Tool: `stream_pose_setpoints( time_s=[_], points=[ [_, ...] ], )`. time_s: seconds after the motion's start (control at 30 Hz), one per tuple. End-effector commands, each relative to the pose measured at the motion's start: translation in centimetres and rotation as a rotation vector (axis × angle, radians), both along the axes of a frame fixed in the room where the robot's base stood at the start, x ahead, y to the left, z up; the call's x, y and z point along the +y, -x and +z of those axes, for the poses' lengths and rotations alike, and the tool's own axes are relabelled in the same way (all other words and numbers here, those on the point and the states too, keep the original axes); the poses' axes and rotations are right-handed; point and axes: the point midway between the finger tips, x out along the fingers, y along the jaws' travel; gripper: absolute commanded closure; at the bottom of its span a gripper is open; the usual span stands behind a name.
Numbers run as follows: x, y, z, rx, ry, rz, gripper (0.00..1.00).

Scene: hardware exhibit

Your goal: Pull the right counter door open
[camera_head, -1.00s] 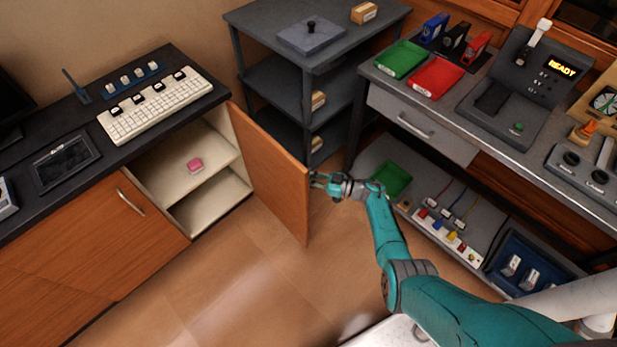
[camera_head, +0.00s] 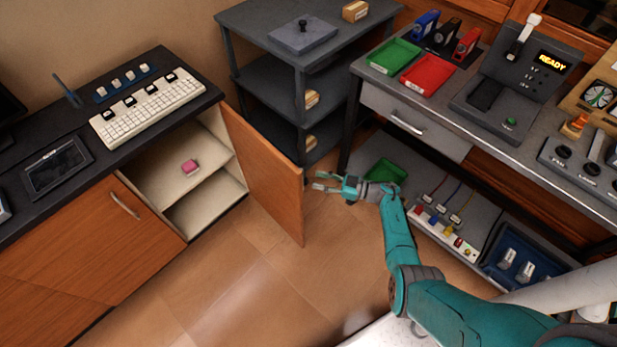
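The right counter door (camera_head: 262,178) is a wooden panel swung wide open from the dark-topped counter on the left. Its free edge points toward the middle of the floor. Its handle is hidden from this side. A small gap seems to lie between the fingers and the door.
The closed left counter door (camera_head: 118,228) has a metal handle. A dark shelf rack (camera_head: 250,92) stands behind the open door. A grey workbench (camera_head: 480,140) with trays and a lower shelf is on the right. The floor (camera_head: 240,290) in front is clear.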

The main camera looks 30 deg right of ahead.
Motion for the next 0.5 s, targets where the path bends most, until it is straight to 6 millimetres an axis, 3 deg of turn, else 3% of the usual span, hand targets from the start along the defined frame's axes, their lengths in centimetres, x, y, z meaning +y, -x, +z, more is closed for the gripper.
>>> stream_pose_setpoints(
  time_s=[0.2, 0.5],
  points=[
    [-2.8, 2.6, -0.1, 0.001, 0.0, -0.003, 0.63],
    [-4.0, 3.8, 0.0, 0.001, -0.001, 0.0, 0.63]
  ],
)
